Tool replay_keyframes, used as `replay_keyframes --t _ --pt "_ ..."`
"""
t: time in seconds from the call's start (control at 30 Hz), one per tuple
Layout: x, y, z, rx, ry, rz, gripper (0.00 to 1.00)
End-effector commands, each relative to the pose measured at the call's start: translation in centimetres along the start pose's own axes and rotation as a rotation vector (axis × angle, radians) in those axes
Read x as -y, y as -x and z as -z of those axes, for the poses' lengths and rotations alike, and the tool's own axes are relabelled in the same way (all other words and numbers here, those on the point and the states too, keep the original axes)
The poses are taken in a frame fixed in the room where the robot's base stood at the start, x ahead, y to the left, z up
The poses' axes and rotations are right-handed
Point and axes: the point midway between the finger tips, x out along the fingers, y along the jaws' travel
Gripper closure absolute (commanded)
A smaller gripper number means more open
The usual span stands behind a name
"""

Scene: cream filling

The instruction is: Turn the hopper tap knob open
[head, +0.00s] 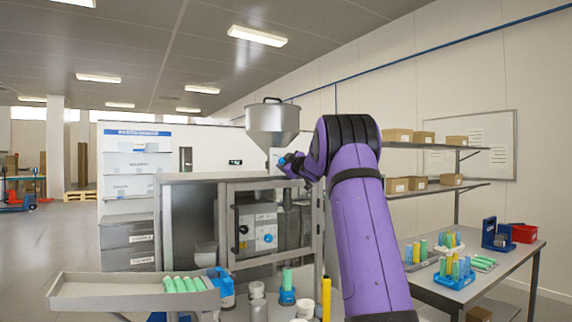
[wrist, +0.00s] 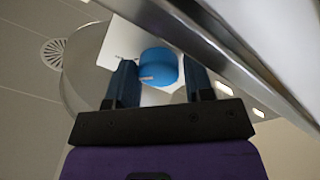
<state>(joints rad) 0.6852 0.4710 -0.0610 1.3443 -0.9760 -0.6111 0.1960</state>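The metal hopper (head: 272,120), a steel funnel with a lid handle, stands on top of the machine frame. Its blue tap knob (wrist: 158,66) shows in the wrist view with a small pale mark on its face. My gripper (wrist: 159,64) has its two dark fingers on either side of the knob. The fingers are apart, with a gap at the right of the knob; contact at the left is unclear. In the head view my gripper (head: 289,163) is just below the hopper cone, and the knob is small and partly hidden by it.
The machine cabinet (head: 165,230) stands below the hopper, with a control box (head: 257,228) inside. A tray (head: 130,293) with green tubes is at front left. A table (head: 510,262) with blue racks and a red bin is at right.

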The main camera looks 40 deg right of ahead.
Motion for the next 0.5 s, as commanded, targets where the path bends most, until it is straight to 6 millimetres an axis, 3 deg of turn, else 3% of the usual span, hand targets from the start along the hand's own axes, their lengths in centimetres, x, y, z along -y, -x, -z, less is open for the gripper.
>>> replay_keyframes --t 0.03,0.07,0.33,0.5 --pt "0.0 0.0 -0.1 0.001 0.000 0.000 0.40" --pt "0.0 0.0 -0.1 0.001 0.000 0.000 0.33" --pt "-0.1 0.1 0.1 -0.001 0.001 -0.001 0.33" --pt "-0.2 1.7 0.1 -0.002 0.002 -0.002 0.33"
